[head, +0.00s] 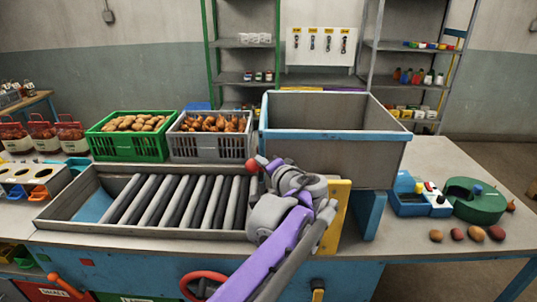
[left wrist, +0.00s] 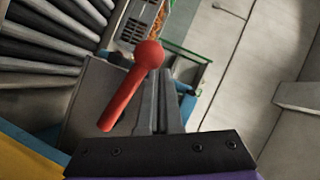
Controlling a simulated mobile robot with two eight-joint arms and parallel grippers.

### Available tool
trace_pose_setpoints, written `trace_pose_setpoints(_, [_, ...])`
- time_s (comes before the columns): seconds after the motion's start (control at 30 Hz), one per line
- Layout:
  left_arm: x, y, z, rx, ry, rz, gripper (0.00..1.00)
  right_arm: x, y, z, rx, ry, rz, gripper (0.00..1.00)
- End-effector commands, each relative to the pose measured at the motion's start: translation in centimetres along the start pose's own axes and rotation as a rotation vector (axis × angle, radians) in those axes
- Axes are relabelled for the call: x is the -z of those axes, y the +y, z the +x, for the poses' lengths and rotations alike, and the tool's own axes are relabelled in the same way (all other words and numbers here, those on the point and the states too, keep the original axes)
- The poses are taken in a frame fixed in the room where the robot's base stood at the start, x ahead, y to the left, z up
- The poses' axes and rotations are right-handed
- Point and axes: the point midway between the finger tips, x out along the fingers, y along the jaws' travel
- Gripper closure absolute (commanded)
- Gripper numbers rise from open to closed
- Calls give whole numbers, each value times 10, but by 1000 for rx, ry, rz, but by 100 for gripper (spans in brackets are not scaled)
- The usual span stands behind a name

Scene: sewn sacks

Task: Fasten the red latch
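The red latch is a short red lever with a ball knob. Its knob (head: 253,165) shows in the head view at the right end of the roller conveyor, just left of my left gripper (head: 268,166). In the left wrist view the red latch (left wrist: 126,92) leans up and to the right, and its knob lies close by the fingertips. My left gripper (left wrist: 161,82) has its two grey fingers together with nothing seen between them. I cannot tell whether they touch the lever. My arm hides the latch's lower part in the head view. My right gripper is not in view.
The roller conveyor (head: 60,207) lies left of my arm. A large grey bin (head: 330,160) with a blue rim stands behind it. Green (head: 128,147) and grey (head: 210,146) crates of produce stand at the back. Several small potatoes and a green round device (head: 477,207) lie at right.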

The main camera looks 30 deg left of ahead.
Motion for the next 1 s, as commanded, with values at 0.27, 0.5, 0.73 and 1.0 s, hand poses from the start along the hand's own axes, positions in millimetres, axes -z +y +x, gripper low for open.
trace_pose_setpoints(0.27, [-10, 7, 6, 1, 0, 0, 100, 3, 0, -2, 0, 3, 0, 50])
trace_pose_setpoints(0.5, [-14, 11, 8, 1, 0, 1, 100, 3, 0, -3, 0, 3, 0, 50])
trace_pose_setpoints(0.73, [-15, 12, 8, 0, -2, 0, 100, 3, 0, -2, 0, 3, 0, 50])
trace_pose_setpoints(1.0, [-15, 12, 8, -1, -3, 0, 100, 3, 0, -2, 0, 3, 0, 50])
